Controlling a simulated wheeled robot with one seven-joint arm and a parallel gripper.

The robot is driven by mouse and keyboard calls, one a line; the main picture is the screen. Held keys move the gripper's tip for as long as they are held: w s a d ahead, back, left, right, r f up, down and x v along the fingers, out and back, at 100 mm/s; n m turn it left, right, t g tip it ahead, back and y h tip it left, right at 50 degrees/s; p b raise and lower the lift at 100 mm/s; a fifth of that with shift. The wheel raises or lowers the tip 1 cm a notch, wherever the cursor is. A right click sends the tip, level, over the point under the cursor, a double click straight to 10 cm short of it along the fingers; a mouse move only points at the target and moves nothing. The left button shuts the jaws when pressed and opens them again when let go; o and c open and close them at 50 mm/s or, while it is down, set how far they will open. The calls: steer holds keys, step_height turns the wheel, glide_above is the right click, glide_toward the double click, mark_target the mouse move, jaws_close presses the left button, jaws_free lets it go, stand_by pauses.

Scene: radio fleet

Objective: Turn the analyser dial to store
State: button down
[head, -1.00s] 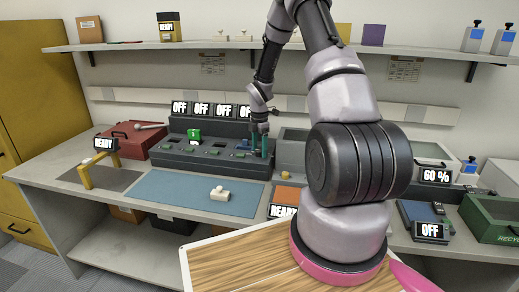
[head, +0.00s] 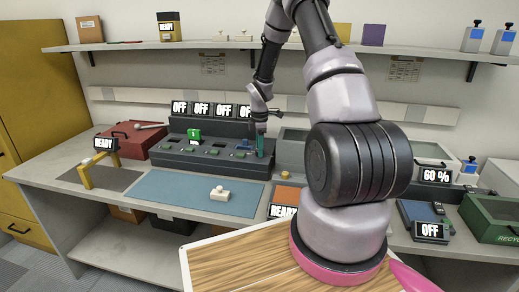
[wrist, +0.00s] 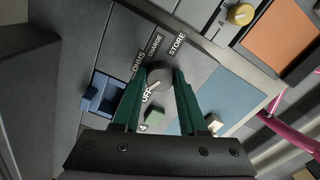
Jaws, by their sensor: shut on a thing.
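The analyser dial (wrist: 158,76) is a dark round knob in the wrist view, with OFF, OHMS, CHARGE and STORE printed around it. A pale pointer mark on it faces the OFF side; STORE (wrist: 177,43) lies up and to the right. My gripper (wrist: 159,73) has its green fingers on either side of the dial and is shut on it. In the head view my gripper (head: 261,147) is at the right end of the dark console (head: 215,168), where its fingers hide the dial.
A blue block (wrist: 98,98) sits in a slot left of the dial. A green piece (head: 194,134) stands on the console. A white piece (head: 219,194) lies on the blue mat (head: 170,190). An orange panel (head: 286,195) lies to the right.

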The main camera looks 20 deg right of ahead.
steer(key=m, duration=2.3)
steer(key=shift+m, duration=0.3)
steer(key=m, duration=0.4)
steer(key=shift+m, duration=2)
steer(key=shift+c, duration=2.2)
jaws_free()
